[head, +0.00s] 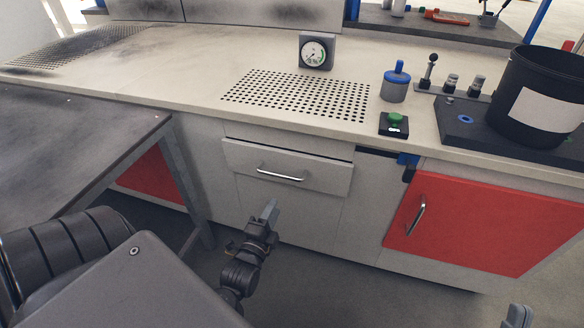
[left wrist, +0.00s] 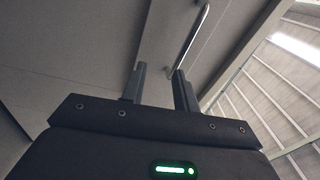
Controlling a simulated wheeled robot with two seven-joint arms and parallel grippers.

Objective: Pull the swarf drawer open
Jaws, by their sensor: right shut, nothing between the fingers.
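The swarf drawer (head: 240,158) is a pale grey front under the worktop, with a horizontal metal bar handle (head: 280,176). It looks closed or nearly so; I cannot tell exactly. My left gripper (head: 268,210) is below and in front of the handle, pointing up towards the drawer. In the left wrist view its two fingers (left wrist: 160,72) stand apart with nothing between them. The bar handle (left wrist: 191,38) shows there beyond the fingertips, nearer the right finger. My right gripper (head: 518,315) shows only partly at the bottom right edge, shut and empty, away from the drawer.
A red cupboard door (head: 470,225) with its own handle is to the right. A dark table (head: 80,140) stands at the left. The worktop carries a perforated grid (head: 297,94), a gauge (head: 315,52), a green button (head: 395,119) and a black bucket (head: 535,95). Floor before the drawer is free.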

